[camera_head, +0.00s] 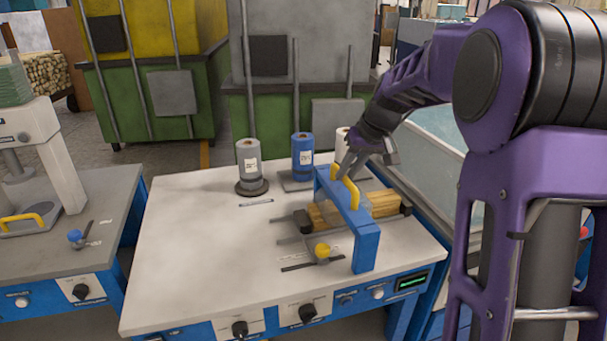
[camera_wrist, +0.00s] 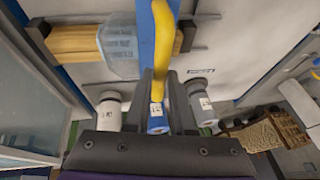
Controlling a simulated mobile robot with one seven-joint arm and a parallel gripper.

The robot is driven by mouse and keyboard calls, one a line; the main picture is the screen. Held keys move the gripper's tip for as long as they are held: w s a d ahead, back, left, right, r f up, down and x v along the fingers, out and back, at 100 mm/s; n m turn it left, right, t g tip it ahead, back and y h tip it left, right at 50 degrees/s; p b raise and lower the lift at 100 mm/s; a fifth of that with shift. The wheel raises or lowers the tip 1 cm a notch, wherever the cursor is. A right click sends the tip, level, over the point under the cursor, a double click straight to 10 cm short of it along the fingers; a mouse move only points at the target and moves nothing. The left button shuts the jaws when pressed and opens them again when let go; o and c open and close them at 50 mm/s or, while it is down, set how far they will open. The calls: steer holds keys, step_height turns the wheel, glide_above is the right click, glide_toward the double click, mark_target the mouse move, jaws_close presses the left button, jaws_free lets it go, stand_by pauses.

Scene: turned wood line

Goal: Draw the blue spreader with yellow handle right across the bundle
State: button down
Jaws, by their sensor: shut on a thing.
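The blue spreader (camera_head: 362,232) is an arch standing over the wooden bundle (camera_head: 328,214), with bundle showing on both sides of it. Its yellow handle (camera_head: 352,193) is on top. My gripper (camera_head: 350,168) is shut on the yellow handle, at the handle's far end in the head view. In the wrist view the handle (camera_wrist: 163,45) runs down between the two fingers (camera_wrist: 160,88), beside the blue bar (camera_wrist: 149,40). A translucent bluish sheet (camera_wrist: 118,48) lies on the bundle (camera_wrist: 78,44) next to the spreader. Whether the spreader touches the bundle is hidden.
Grey (camera_head: 249,160), blue (camera_head: 302,155) and white (camera_head: 342,140) rolls stand behind the spreader on the pale worktable (camera_head: 190,240). A yellow knob (camera_head: 322,251) is at the front. The table's left part is clear. A press (camera_head: 45,150) stands on the left bench.

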steer(key=w+d+p, duration=0.4)
steer(key=d, duration=1.3)
steer(key=shift+d+r, duration=0.1)
steer(key=c, duration=0.8)
jaws_free()
steer(key=shift+w+d, duration=0.1)
steer(key=shift+c, duration=0.2)
steer(key=shift+o, duration=0.4)
steer(key=p+v, duration=0.1)
steer(key=v, duration=1.6)
steer(key=shift+r, duration=0.15)
